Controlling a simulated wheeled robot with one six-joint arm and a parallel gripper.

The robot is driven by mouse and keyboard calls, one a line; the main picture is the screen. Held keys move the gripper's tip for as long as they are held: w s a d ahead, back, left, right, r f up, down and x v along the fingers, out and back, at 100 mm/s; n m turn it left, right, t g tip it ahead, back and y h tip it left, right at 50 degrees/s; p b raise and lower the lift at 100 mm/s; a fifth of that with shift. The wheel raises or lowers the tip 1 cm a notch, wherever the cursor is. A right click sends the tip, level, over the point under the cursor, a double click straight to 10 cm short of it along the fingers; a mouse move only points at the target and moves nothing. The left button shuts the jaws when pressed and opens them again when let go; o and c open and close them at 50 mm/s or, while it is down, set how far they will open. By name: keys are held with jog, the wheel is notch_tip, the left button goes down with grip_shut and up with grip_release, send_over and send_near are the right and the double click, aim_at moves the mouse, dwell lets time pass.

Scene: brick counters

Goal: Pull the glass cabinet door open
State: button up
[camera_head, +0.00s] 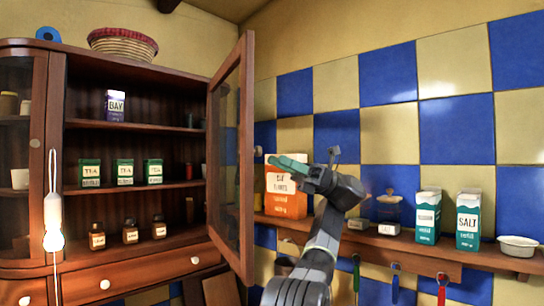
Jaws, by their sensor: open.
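The glass cabinet door (246,160) has a brown wooden frame and stands wide open, swung out from the right side of the wooden cabinet (56,130). Its glass pane is seen at a steep angle. My gripper (275,163) is just right of the door's free edge, with its greenish fingers pointing left toward it. It is open, and a small gap shows between it and the door in the picture. I see nothing held. I cannot tell its depth relative to the door, and the door's handle is not clearly visible.
Tea tins (124,172), small brown bottles (130,232) and a purple box (115,107) stand on the cabinet shelves. Behind my arm, a wall shelf (470,252) holds an orange box (286,203), a salt box (468,220) and a white bowl (518,245). A basket (122,43) sits on top.

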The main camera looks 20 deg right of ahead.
jog(key=p+v, duration=0.1)
jog(key=v, duration=0.2)
